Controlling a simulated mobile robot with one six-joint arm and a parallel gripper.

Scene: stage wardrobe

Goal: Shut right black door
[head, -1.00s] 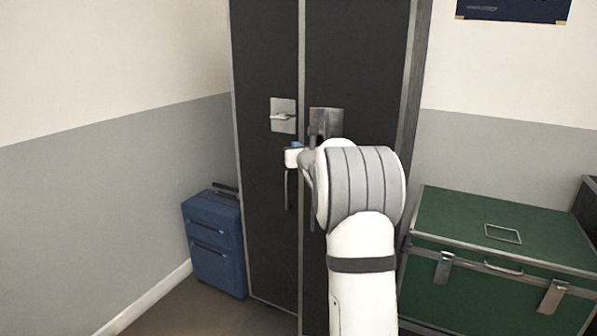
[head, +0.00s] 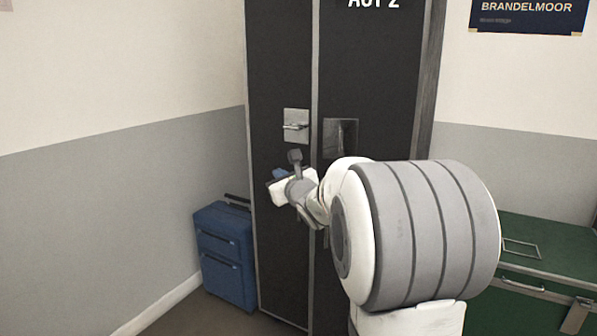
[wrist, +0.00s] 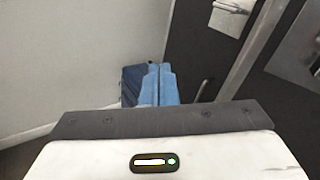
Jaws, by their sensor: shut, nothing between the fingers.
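The right black door (head: 370,85) is the right half of a tall black case with metal edging, lettered "ACT 2" at the top. It carries a recessed metal plate (head: 340,138). It looks nearly in line with the left black door (head: 280,70), which has a metal latch plate (head: 295,125); I cannot tell whether a small gap is left. My gripper (head: 277,175) is in front of the left door, below its latch plate. In the wrist view my blue fingers (wrist: 157,84) are together and empty. My arm hides the right door's lower part.
A blue suitcase (head: 226,255) stands on the floor left of the case, by the grey-and-white wall. A green trunk (head: 550,240) stands to the right, partly behind my arm. A dark poster (head: 530,14) hangs above it.

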